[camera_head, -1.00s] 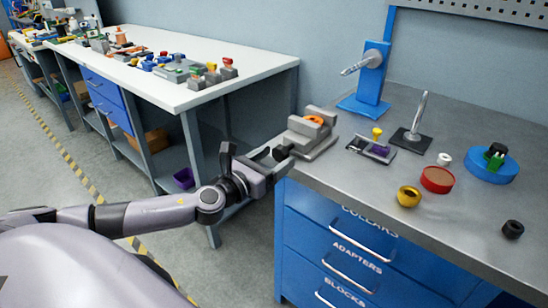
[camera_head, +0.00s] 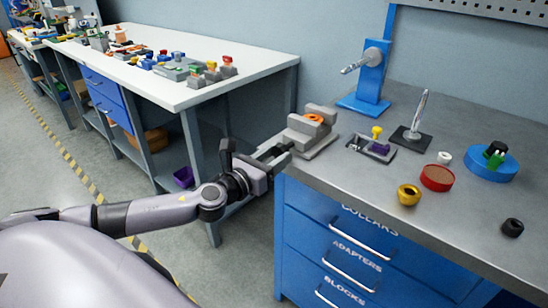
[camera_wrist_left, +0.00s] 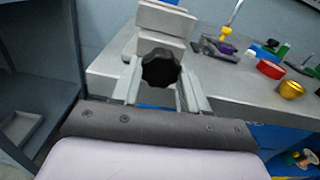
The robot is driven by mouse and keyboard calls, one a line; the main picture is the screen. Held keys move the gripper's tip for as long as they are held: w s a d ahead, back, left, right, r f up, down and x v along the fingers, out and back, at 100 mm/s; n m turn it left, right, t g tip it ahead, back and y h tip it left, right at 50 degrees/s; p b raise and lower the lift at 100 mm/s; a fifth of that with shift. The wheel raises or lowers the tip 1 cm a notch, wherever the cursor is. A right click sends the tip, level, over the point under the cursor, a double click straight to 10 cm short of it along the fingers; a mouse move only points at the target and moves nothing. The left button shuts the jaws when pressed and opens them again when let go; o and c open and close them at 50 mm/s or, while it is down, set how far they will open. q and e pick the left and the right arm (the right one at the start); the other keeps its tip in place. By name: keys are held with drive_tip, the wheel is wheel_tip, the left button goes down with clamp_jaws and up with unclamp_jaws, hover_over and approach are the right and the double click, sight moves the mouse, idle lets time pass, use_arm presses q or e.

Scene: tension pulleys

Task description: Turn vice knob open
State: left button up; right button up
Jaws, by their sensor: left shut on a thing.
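The grey vice (camera_head: 318,140) stands at the left corner of the metal bench, with an orange ring (camera_head: 314,118) between its jaws. In the left wrist view the vice (camera_wrist_left: 163,52) is straight ahead, and its black lobed knob (camera_wrist_left: 160,69) faces me. My left gripper (camera_head: 280,153) is at the bench edge in front of the vice. In the left wrist view its fingers (camera_wrist_left: 158,88) stand on both sides of the knob and are shut on it. In the head view the knob is hidden by the gripper. My right gripper is not in view.
On the bench right of the vice are a small grey fixture (camera_head: 371,149) with yellow and purple parts, a metal post (camera_head: 418,115), a blue stand (camera_head: 368,85), a gold cup (camera_head: 408,195) and a red disc (camera_head: 437,178). A white table (camera_head: 200,98) stands left.

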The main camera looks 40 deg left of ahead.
use_arm(q)
drive_tip(key=n, duration=0.9)
drive_tip(key=shift+n+p, duration=0.3)
drive_tip(key=shift+n, duration=1.4)
drive_tip(key=shift+d, duration=0.1)
drive_tip(key=o, duration=1.1)
drive_tip(key=shift+c, duration=0.2)
drive_tip(key=shift+s, duration=0.1)
